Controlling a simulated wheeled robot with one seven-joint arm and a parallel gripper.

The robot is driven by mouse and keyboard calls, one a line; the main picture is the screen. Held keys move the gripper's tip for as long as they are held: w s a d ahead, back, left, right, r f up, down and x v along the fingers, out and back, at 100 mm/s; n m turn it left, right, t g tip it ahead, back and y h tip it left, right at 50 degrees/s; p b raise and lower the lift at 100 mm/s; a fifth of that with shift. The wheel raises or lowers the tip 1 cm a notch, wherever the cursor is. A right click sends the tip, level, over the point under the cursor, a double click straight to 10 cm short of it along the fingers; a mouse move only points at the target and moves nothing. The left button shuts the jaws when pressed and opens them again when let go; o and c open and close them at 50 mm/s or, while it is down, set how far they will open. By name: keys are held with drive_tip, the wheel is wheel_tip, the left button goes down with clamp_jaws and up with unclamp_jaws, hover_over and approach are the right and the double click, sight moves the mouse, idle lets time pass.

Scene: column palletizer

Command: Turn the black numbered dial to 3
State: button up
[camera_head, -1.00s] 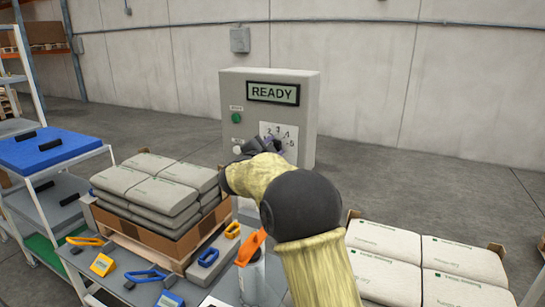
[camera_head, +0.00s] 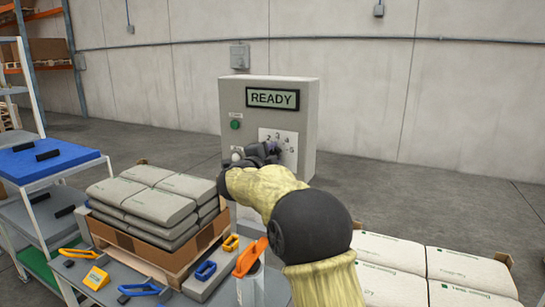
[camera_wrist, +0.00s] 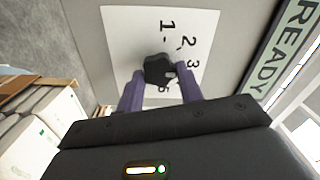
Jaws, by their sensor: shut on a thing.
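The black dial (camera_wrist: 158,70) sits on a white number card (camera_wrist: 120,40) on the grey control box (camera_head: 312,120). My gripper (camera_wrist: 160,82) is shut on the dial, one dark purple finger at each side. In the wrist view 1, 2 and 3 are readable beside the dial; a finger covers part of the scale. A small light mark on the dial faces roughly toward the 3 side, slightly below it in the picture; I cannot tell the exact setting. In the head view my gripper (camera_head: 262,152) hides most of the dial. The display (camera_head: 272,98) reads READY.
A green button (camera_head: 235,124) and a pale round knob (camera_head: 237,157) are on the box's front, left of the card. Stacked sacks (camera_head: 155,200) stand at left, more sacks (camera_head: 470,275) at right.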

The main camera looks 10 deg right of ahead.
drive_tip(key=shift+f, duration=0.1)
drive_tip(key=o, duration=1)
drive_tip(key=shift+s+a, duration=0.1)
drive_tip(key=b+v, duration=0.1)
drive_tip(key=v, duration=1.6)
